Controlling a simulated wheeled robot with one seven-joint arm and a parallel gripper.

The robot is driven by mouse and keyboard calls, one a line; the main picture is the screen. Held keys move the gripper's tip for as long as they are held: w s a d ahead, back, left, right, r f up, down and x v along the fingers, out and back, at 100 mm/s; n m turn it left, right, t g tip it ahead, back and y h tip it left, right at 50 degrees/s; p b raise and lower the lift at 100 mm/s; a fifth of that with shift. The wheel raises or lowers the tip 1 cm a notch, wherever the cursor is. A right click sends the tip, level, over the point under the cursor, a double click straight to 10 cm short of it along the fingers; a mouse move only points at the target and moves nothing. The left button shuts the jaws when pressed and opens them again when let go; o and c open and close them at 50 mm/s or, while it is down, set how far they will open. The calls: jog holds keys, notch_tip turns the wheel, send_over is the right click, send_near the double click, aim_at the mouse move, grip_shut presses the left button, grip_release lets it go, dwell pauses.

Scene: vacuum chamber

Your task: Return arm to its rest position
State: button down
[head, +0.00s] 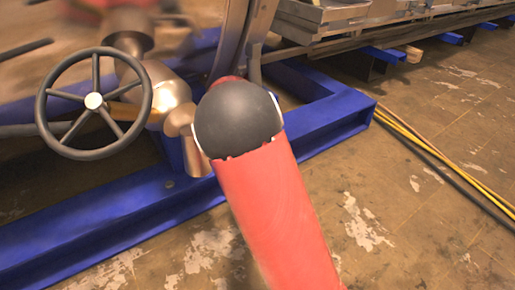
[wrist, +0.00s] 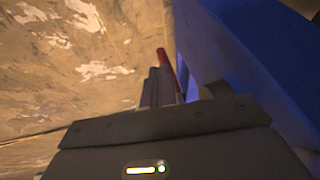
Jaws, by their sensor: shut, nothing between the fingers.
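My gripper (wrist: 157,84) shows in the wrist view beyond its dark grey housing. Its fingers look closed together, with nothing visible held in them. A thin red strip stands beside the fingers; I cannot tell what it is. The gripper points along the tiled floor, and the blue frame is close on its right in that view. In the head view my red arm with its black rounded joint reaches up the middle, and the gripper is hidden there.
A blue steel frame (head: 317,127) lies on the worn floor (head: 385,215). A dark handwheel (head: 94,101) and metal valve parts (head: 168,91) stand at the left. Yellow cables (head: 446,160) run along the floor at right. Open floor lies at front right.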

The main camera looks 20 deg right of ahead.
jog(key=s+a+r+n+t+y+p, duration=0.1)
jog(key=s+r+n+p, duration=0.4)
jog(key=s+r, duration=0.7)
jog(key=s+a+r+n+t+y+p, duration=0.1)
jog(key=s+r+n+p, duration=0.4)
jog(key=s, duration=1.6)
notch_tip(320, 180, up, 8)
jog(key=n+y, duration=0.1)
jog(key=n, duration=0.3)
jog(key=shift+s+a+y, duration=0.25)
jog(key=shift+a+y, duration=0.05)
jog(key=shift+a, duration=0.05)
jog(key=shift+d+r, duration=0.1)
jog(key=shift+r, duration=0.05)
